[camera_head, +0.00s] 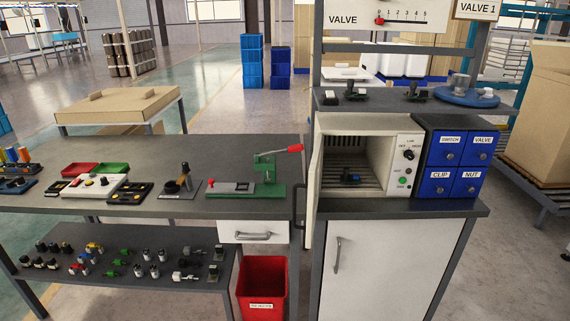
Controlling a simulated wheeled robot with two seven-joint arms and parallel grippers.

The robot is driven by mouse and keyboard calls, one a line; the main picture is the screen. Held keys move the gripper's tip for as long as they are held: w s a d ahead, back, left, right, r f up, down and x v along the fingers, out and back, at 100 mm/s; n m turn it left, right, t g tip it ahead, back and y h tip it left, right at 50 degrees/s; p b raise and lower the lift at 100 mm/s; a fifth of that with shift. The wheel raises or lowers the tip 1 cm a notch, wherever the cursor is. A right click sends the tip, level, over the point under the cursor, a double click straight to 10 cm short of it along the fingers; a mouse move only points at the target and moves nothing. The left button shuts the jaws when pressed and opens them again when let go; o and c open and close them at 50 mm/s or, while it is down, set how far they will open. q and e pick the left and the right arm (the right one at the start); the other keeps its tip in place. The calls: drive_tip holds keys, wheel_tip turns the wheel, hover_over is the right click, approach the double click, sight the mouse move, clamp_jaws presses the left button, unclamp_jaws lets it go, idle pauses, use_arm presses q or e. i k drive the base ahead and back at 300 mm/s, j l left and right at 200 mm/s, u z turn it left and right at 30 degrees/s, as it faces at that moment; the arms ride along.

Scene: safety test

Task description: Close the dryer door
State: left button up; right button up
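The dryer (405,130) is a white box on the right-hand grey counter. Its door (314,185) stands open, swung out toward me on the left side of the opening, and shows almost edge-on. A dark handle (299,206) sticks out from the left face of the door. Inside the dryer, a small dark and blue part (350,179) lies on the rack. The control panel on the right of the opening has a black knob (408,155) and a green button (403,181). Neither of my grippers is in view.
Blue labelled drawers (456,165) stand right of the dryer. Left of the door is a grey workbench (250,147) with a green press (268,185) with a red lever. A white cabinet (385,265) is below the dryer, and a red bin (262,285) stands under the bench.

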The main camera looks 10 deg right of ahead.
sight(312, 186)
drive_tip(key=i+j+z, duration=0.25)
drive_tip(key=i+j, duration=0.25)
drive_tip(key=i+j+z, duration=0.25)
drive_tip(key=i+j, duration=0.3)
drive_tip(key=j+z, duration=0.1)
drive_tip(key=z, duration=0.85)
drive_tip(key=i+l+z, duration=0.15)
drive_tip(key=l, duration=0.4)
drive_tip(key=k, duration=0.05)
